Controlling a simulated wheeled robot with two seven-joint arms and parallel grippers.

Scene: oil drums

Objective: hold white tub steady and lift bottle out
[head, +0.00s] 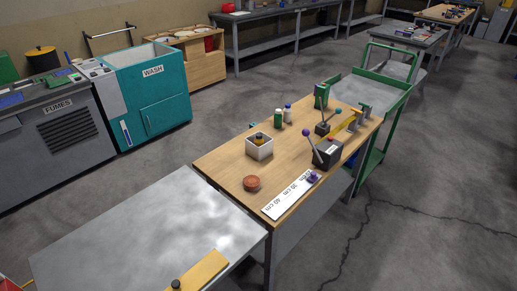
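A small square white tub (260,152) stands on the wooden workbench (225,165), left of the bench's middle. A bottle (259,140) with a dark top and a yellowish body is inside the tub. Its lower part is hidden by the tub's walls. Neither of my grippers shows in the head view, and nothing is seen touching the tub or the bottle.
A reddish-brown round object (252,183) and a white marked strip (290,196) lie nearer. Green (278,116) and white (287,112) bottles stand behind the tub. A dark lever box (327,153) is to the right. A grey metal table (150,230) adjoins the bench.

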